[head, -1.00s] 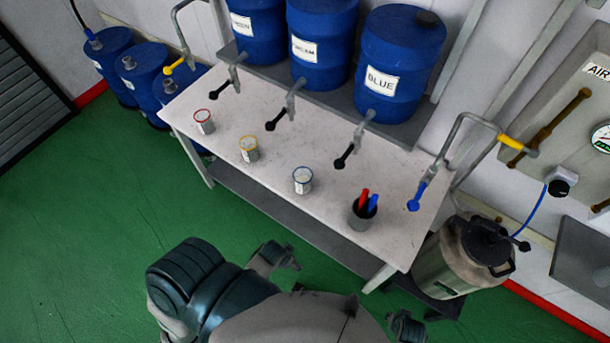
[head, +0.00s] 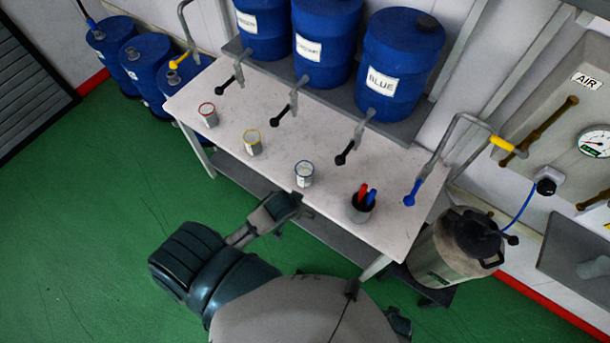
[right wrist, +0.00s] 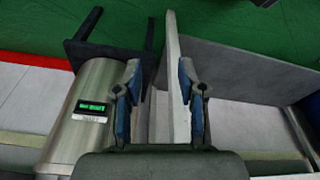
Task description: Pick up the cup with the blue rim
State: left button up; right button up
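The cup with the blue rim (head: 304,174) stands upright near the front edge of the white table (head: 235,133) in the head view. My left gripper (head: 293,214) is just in front of the table edge, below and slightly left of that cup, and apart from it; its finger opening is too small to make out. A cup with a red rim (head: 208,115) and a cup with a yellow rim (head: 253,142) stand further left. My right gripper (right wrist: 160,95) is open and empty in the right wrist view, with fingers spread near the table's side edge.
A dark holder (head: 361,208) with red and blue pens stands right of the cup. Dispensing taps (head: 347,153) hang over the table behind the cups. A steel tank (head: 455,250) stands at the right; it also shows in the right wrist view (right wrist: 85,115). Green floor is free in front.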

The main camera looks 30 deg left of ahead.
pick_arm(q)
jog(key=w+a+r+n, duration=0.1)
jog(key=w+a, duration=0.2)
jog(key=w, duration=0.2)
jog(key=n+t+y, duration=0.1)
jog(key=n+y, duration=0.1)
send_near(306, 172)
jog(key=shift+w+a+f, duration=0.2)
jog(key=shift+a+f, duration=0.3)
jog(key=shift+a, duration=0.15)
jog(key=x, duration=0.2)
jog(key=d+x, duration=0.1)
jog(key=x, duration=0.2)
jog(key=shift+w+b, duration=0.2)
jog(key=shift+b, duration=0.1)
jog(key=shift+s, duration=0.1)
jog(key=c, duration=1.1)
jog(key=shift+c, duration=0.3)
pick_arm(e)
jog(key=s+d+f+g, duration=0.1)
jog(key=s+d+f, duration=0.2)
jog(key=s+f, duration=1.3)
jog(key=shift+s, duration=0.7)
jog(key=shift+f, duration=0.1)
